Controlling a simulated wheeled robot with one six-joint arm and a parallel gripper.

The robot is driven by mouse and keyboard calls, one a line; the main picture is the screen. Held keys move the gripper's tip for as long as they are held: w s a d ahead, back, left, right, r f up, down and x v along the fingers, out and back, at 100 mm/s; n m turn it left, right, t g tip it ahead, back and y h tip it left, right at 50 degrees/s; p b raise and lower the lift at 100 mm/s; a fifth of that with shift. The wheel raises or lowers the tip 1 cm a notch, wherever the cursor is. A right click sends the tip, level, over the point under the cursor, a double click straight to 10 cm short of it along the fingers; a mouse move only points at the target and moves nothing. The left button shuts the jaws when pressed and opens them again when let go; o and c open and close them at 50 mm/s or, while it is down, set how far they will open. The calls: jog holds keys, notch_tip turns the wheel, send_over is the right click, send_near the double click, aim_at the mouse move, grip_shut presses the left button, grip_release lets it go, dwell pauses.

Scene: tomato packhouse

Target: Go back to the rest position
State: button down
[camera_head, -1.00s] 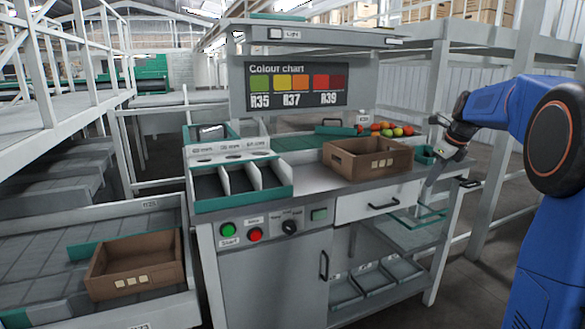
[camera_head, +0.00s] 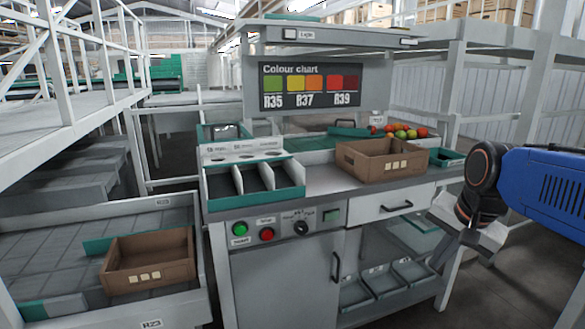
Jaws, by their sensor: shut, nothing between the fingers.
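My gripper (camera_head: 462,232) is at the right side of the view, on the end of my blue and black arm. It is shut and empty. It hangs in front of the right end of the sorting bench (camera_head: 325,192), pointing down, clear of the crates. Its fingertips are small and hard to make out against the bench frame.
A brown crate (camera_head: 362,177) stands on the bench near red, orange and green tomatoes (camera_head: 399,131). Another brown crate (camera_head: 150,283) sits on the left conveyor (camera_head: 60,250). A drawer (camera_head: 393,204) and three-slot tray (camera_head: 255,200) face me. Open floor lies at lower right.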

jog(key=s+a+f+n, duration=0.2)
jog(key=s+f+n, duration=0.7)
jog(key=s, duration=0.4)
jog(key=shift+a, duration=0.2)
